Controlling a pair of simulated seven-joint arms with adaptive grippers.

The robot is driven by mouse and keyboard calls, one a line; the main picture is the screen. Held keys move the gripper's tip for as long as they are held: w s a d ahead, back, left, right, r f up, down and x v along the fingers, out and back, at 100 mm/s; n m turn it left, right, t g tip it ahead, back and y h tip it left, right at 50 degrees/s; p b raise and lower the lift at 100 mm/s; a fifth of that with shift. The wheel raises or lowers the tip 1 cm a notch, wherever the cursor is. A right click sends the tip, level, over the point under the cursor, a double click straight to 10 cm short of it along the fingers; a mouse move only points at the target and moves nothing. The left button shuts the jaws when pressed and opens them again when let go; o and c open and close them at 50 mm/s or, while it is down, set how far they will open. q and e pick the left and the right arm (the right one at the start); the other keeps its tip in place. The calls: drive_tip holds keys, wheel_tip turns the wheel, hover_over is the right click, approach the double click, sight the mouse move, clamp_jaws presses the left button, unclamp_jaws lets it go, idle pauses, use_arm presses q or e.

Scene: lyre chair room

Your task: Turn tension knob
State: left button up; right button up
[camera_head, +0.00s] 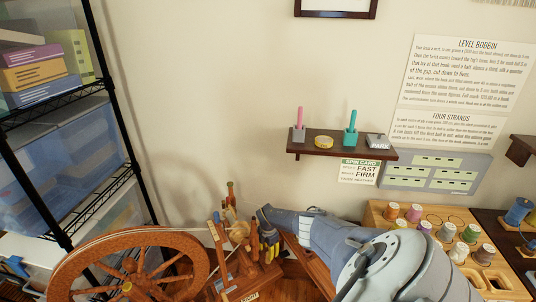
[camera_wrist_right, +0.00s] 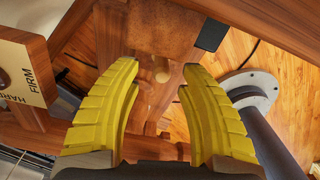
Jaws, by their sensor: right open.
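The wooden spinning wheel (camera_head: 205,262) stands at the bottom left of the head view, with its upright parts beside my right gripper (camera_head: 268,248). In the right wrist view my right gripper (camera_wrist_right: 161,72) is open, its yellow ribbed fingers apart with nothing held between them. Wooden parts (camera_wrist_right: 150,40) lie beyond the fingertips, with a small pale round spot between the tips. I cannot tell whether that spot is the tension knob. A wooden label plate (camera_wrist_right: 25,75) reading FIRM and HARD is left of the fingers. My left gripper is out of view.
A wooden tray of thread spools (camera_head: 420,215) lies right of my right arm. A small wall shelf (camera_head: 340,148) holds pink and teal items. A black wire rack (camera_head: 125,150) with bins stands at the left. The wall between rack and shelf is clear.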

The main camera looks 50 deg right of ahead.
drive_tip(key=shift+s+a+f, duration=0.1)
drive_tip(key=shift+f, duration=0.6)
drive_tip(key=shift+c, duration=0.4)
clamp_jaws()
